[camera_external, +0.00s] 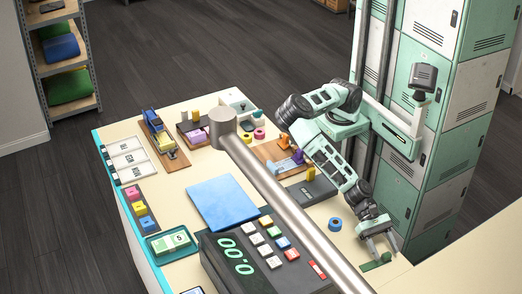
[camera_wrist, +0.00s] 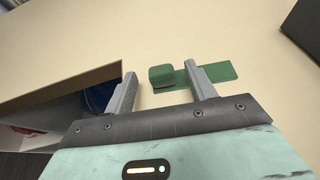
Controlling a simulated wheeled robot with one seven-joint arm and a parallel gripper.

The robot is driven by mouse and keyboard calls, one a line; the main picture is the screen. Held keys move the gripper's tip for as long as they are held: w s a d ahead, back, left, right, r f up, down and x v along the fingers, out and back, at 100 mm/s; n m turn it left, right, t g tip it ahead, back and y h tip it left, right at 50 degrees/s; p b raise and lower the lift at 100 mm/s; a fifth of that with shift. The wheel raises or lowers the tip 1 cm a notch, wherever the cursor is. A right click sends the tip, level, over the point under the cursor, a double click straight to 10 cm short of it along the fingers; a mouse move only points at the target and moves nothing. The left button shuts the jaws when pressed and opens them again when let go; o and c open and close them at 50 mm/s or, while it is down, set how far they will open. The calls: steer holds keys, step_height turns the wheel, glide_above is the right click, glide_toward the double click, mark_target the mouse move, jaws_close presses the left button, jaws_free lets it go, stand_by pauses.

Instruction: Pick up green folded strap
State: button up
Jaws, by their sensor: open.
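The green folded strap (camera_wrist: 217,72) lies flat on the cream counter, with a thicker folded lump (camera_wrist: 161,76) at its left end in the wrist view. In the external view the strap (camera_external: 372,265) is a small green piece at the counter's right end. My gripper (camera_wrist: 159,76) is open, pointing down at the strap. In the wrist view the folded lump shows between the two fingertips, and the right finger overlaps the flat part. The external view also shows my gripper (camera_external: 380,246) just above the strap. I cannot tell whether the fingers touch it.
A blue tape roll (camera_external: 335,224) lies left of my gripper. A thick metal post (camera_external: 280,195) crosses in front of the counter, near the register (camera_external: 262,255). An open compartment (camera_wrist: 60,105) shows at the wrist view's left. A dark object (camera_wrist: 305,28) is at its upper right.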

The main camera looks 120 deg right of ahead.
steer(key=shift+w+a+f, duration=0.15)
steer(key=shift+a+f, duration=0.15)
steer(key=shift+a, duration=0.35)
steer(key=c, duration=1)
steer(key=shift+r, duration=0.1)
steer(key=shift+c, duration=0.2)
